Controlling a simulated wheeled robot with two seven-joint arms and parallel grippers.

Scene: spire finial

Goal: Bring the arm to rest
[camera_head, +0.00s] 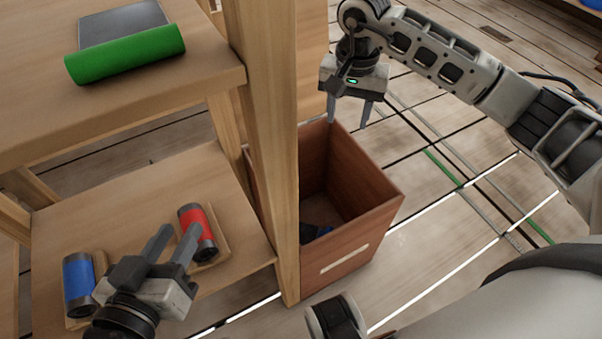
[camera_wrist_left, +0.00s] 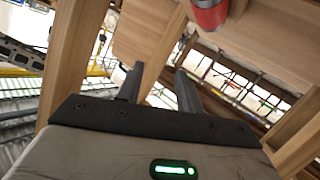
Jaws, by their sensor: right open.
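My left gripper (camera_head: 180,232) is over the lower wooden shelf, between a blue can (camera_head: 78,284) and a red can (camera_head: 197,232). Its fingers are apart with nothing between them. In the left wrist view its fingertips (camera_wrist_left: 158,72) also stand apart, and the red can (camera_wrist_left: 209,12) shows at the top edge, clear of the fingers. My right gripper (camera_head: 348,122) points down over the back rim of a brown wooden box (camera_head: 368,228). Its fingers are apart and empty.
The upper shelf (camera_head: 200,75) carries a green roll (camera_head: 125,54) with a grey sheet. A wooden post (camera_head: 272,150) stands between the shelves and the box. Dark and blue items lie partly hidden in the box. The plank floor (camera_head: 440,240) right of the box is open.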

